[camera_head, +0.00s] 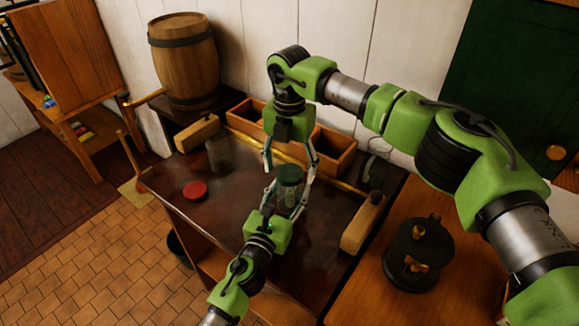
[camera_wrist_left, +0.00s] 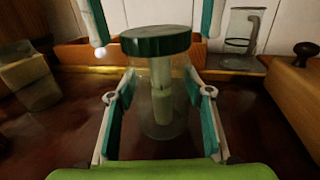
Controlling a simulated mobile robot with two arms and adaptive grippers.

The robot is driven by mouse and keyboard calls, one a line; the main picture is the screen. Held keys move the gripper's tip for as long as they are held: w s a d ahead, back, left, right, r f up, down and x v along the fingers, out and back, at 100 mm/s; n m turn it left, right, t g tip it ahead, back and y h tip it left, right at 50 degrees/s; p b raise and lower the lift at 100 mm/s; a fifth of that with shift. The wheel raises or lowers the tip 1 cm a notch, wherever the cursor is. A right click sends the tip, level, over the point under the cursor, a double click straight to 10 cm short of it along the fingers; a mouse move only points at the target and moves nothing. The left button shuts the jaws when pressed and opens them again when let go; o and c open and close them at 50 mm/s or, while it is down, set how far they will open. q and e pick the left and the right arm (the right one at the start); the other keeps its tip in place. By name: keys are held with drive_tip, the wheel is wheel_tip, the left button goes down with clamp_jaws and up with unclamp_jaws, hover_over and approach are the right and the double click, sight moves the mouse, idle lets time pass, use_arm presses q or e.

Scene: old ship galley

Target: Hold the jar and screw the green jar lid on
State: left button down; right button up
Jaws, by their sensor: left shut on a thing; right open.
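The clear glass jar (camera_wrist_left: 163,105) stands upright on the dark counter, with something pale visible inside or through it. My left gripper (camera_head: 285,203) is shut on the jar's body, one finger on each side. The green lid (camera_head: 290,174) sits on the jar's mouth; it also shows in the left wrist view (camera_wrist_left: 155,41). How far it is threaded cannot be told. My right gripper (camera_head: 290,167) points down from above, open, its fingers apart on either side of the lid. The jar is partly hidden by my left fingers in the head view.
A red lid (camera_head: 195,190) and another glass jar (camera_head: 219,154) stand left on the counter (camera_head: 240,225). A wooden box (camera_head: 336,150) runs along the back. A wooden block (camera_head: 361,224) is right, near a black pot-like device (camera_head: 418,256). A barrel (camera_head: 184,62) stands behind.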

wheel_tip(320, 180, up, 12)
idle(0.6)
use_arm(q)
drive_tip(key=c, duration=1)
unclamp_jaws()
drive_tip(key=shift+s, duration=0.1)
drive_tip(key=v, duration=1.1)
drive_tip(key=shift+s+a, duration=0.2)
drive_tip(key=shift+s, duration=0.15)
